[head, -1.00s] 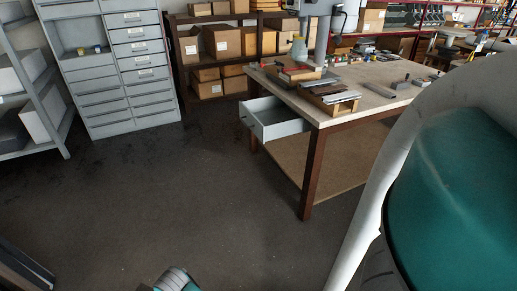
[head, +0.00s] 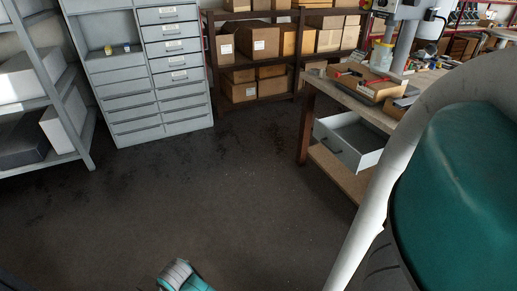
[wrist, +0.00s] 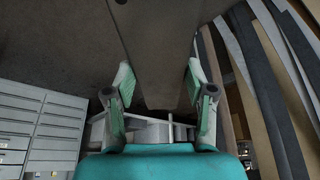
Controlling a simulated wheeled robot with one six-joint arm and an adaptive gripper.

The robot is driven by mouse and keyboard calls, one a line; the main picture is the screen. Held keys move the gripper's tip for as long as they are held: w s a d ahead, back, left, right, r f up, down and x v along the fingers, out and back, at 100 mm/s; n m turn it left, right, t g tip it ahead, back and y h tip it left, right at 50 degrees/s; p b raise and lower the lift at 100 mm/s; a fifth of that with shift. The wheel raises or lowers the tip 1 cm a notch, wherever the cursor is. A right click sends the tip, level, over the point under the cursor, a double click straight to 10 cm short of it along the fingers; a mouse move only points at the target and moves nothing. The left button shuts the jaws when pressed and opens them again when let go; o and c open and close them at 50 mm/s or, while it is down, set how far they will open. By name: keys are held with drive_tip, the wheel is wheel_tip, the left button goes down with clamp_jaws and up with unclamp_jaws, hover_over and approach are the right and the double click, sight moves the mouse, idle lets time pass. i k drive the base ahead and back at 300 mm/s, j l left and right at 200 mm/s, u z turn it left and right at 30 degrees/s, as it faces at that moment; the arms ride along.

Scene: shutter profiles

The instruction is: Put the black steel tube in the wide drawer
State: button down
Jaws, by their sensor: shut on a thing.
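A dark, tapering shape, which I take to be the black steel tube (wrist: 155,50), runs from the top of the wrist view down between my fingers. My gripper (wrist: 161,95) is shut on it, with a green-padded finger on either side. The far part of the tube is cut off by the frame's top edge.
The workbench (head: 420,85) carries cardboard trays and a drill press, and has a lower shelf. A grey drawer cabinet (head: 150,127) stands at the back left, beside grey shelving (head: 85,80). A rack with cardboard boxes (head: 258,42) stands behind. The floor (head: 235,190) between is clear.

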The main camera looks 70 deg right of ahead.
sight(358, 143)
drive_tip(key=i+z, duration=0.4)
drive_tip(key=i, duration=0.15)
drive_tip(key=i+j+z, duration=0.35)
drive_tip(key=i, duration=0.15)
drive_tip(key=z, duration=1.6)
